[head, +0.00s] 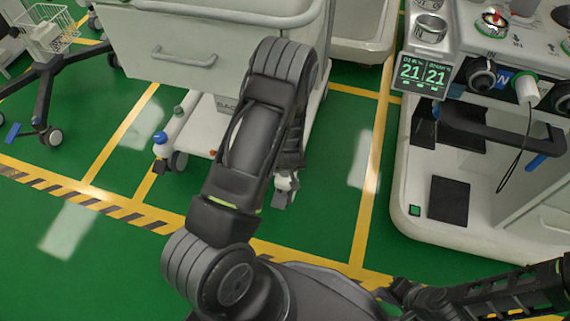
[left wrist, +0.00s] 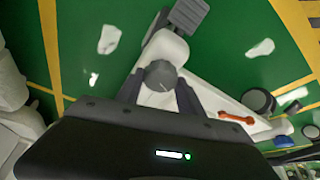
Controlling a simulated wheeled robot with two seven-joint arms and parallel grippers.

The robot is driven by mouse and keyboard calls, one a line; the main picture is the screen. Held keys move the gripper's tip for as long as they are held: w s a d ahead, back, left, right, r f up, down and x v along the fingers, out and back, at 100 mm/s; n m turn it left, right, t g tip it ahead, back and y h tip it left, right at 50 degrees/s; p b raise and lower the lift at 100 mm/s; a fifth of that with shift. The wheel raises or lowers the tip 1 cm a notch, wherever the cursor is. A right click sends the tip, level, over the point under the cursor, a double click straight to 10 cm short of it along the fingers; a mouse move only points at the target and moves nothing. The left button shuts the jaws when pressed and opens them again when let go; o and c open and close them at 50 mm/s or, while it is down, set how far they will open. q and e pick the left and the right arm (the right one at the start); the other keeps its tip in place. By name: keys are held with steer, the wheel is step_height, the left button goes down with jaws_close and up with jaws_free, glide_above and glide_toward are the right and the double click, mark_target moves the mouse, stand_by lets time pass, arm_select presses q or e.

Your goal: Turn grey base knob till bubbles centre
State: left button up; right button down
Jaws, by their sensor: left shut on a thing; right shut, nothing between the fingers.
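The grey base knob (left wrist: 160,74) is in the left wrist view, on a white base part (left wrist: 176,47). It is round and grey with a pale mark on its face. My left gripper (left wrist: 158,88) has one dark finger on each side of it and is shut on it. In the head view my own left arm covers most of that area, and the knob is not seen there. My right gripper (head: 402,292) is low at the right, shut and empty, away from the carts. I cannot make out any bubbles in either view.
A white drawer cart (head: 120,45) stands behind my left arm. A white machine (head: 420,190) with a green-digit display (head: 424,74) stands at the right. A wire basket (head: 48,30) on a wheeled stand is at far left. Green floor (head: 335,190) lies between.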

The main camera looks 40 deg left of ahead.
arm_select(q)
steer(key=n+p, duration=0.1)
steer(key=n, duration=0.1)
steer(key=shift+r+n+g+y+p, duration=0.2)
steer(key=shift+n+g+y+p, duration=0.1)
steer(key=shift+g+y+p, duration=0.1)
steer(key=shift+w+f+n+g+p, duration=0.15)
steer(key=shift+n+g+p, duration=0.25)
steer(key=shift+n+p, duration=0.45)
steer(key=shift+n+y, duration=0.25)
steer(key=shift+y, duration=0.05)
steer(key=shift+d, duration=0.1)
steer(key=o, duration=1.4)
steer(key=p+v, duration=0.2)
steer(key=v, duration=0.5)
steer(key=shift+r+p, duration=0.3)
steer(key=shift+r, duration=0.05)
